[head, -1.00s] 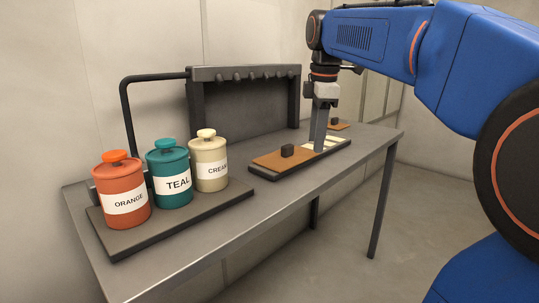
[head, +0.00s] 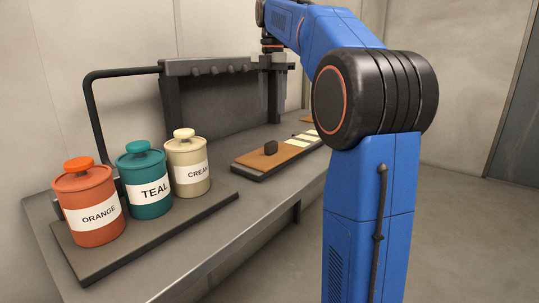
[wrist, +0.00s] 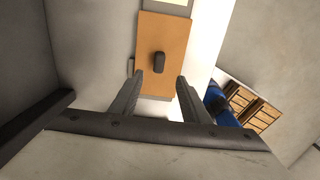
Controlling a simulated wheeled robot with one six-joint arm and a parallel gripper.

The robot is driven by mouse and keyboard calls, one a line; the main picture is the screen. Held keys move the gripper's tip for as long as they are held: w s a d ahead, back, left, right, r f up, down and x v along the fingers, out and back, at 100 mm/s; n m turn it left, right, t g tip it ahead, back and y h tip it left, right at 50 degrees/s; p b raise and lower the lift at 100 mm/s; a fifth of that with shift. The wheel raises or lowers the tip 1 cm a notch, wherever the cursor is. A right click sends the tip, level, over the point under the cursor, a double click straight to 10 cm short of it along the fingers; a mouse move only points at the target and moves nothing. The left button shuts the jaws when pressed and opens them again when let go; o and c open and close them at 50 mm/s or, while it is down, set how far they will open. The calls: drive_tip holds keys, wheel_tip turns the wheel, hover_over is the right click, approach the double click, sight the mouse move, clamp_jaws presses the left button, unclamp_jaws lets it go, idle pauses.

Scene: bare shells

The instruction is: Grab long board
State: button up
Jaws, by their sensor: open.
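A brown board (head: 255,158) with a dark knob (head: 271,147) lies on a dark tray on the table. It also shows in the wrist view as a tan board (wrist: 150,35), ahead of the fingertips. A second brown piece (head: 306,119) is partly visible farther along; I cannot tell which the task calls the long board. My gripper (head: 273,92) hangs beside the rack's right end, apart from the near board. In the wrist view, my gripper (wrist: 158,82) has its two fingers spread, with nothing between them.
Orange (head: 90,200), teal (head: 145,175) and cream (head: 188,162) canisters stand on a slab at left. Cream panels (head: 300,140) lie beyond the near board.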

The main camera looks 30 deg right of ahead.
sight(271, 142)
wheel_tip(271, 142, down, 8)
drive_tip(key=shift+a+f, duration=0.2)
drive_tip(key=shift+f, duration=2.45)
clamp_jaws()
